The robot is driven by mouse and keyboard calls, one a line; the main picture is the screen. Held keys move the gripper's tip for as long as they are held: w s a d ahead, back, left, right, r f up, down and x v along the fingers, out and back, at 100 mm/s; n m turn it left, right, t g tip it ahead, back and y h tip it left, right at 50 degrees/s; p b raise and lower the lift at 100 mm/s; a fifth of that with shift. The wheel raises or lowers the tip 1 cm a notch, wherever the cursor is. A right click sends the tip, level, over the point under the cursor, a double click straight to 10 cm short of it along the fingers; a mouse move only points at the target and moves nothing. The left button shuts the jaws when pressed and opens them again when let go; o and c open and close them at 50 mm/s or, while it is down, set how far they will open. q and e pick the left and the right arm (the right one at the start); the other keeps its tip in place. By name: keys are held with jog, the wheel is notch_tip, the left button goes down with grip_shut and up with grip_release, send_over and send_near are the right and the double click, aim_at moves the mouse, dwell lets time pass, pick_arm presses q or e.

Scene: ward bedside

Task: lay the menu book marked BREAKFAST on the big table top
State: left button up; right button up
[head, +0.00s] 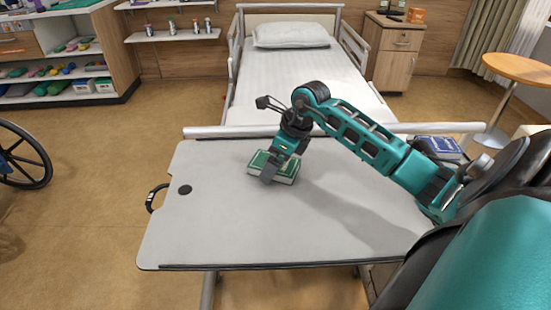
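A green book (286,178) with pale page edges is at the upper middle of the big grey table top (210,225) in the head view. I cannot read any marking on it, so I cannot tell if it says BREAKFAST. My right gripper (272,166) reaches in from the right and points down at the book. One grey finger covers part of its front side, and the gripper looks shut on it. The far finger is mostly hidden. I cannot tell whether the book touches the table top or hangs just above it. My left gripper is out of view.
A dark blue book (441,147) lies right of the table top, partly behind my arm. A bed (295,80) stands behind the table. A wheelchair wheel (22,158) is at the left edge. The table's left and front areas are clear.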

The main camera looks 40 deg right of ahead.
jog(key=shift+r, duration=0.1)
jog(key=shift+s+d+r, duration=0.1)
jog(key=shift+r, duration=0.15)
pick_arm(q)
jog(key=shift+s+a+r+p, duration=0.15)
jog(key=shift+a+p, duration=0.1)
jog(key=shift+p, duration=0.25)
pick_arm(e)
jog(key=v, duration=1.1)
jog(key=shift+r, duration=0.25)
jog(key=shift+s, duration=0.15)
